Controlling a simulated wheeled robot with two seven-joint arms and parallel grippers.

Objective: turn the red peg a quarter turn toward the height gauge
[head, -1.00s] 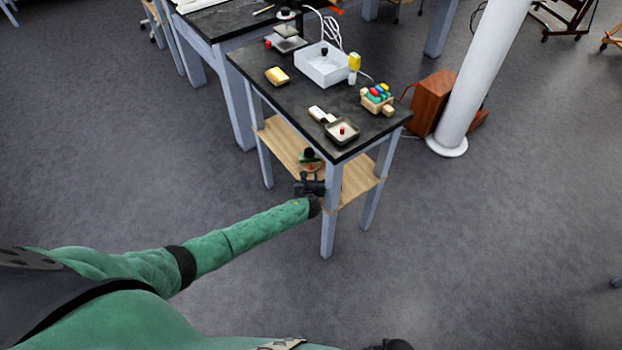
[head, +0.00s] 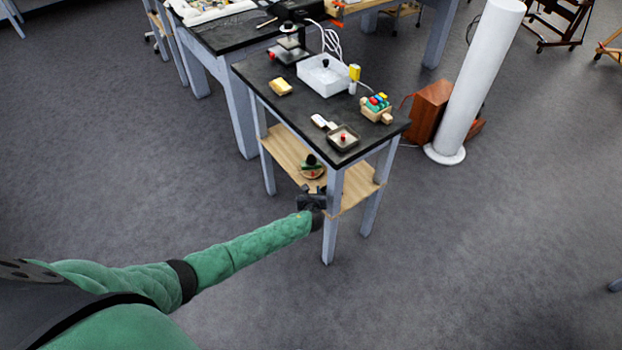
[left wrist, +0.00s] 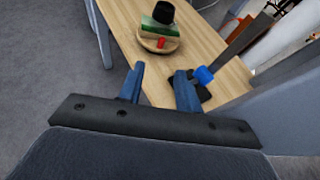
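A small red peg (left wrist: 161,43) stands on a round wooden disc (left wrist: 149,40) on the lower shelf. A green block with a black knob (left wrist: 160,15) sits behind it. The disc shows small in the head view (head: 314,174). A dark upright bar with a blue piece near its foot, seemingly the height gauge (left wrist: 237,44), stands right of the disc in the left wrist view. My left gripper (left wrist: 160,69) is open and empty, its fingers pointing toward the disc and apart from the peg. In the head view the left gripper (head: 312,195) is at the shelf's near edge. My right gripper is out of view.
The wooden shelf (head: 284,149) lies under a black tabletop (head: 300,103), with a grey leg (head: 334,190) close beside my gripper.

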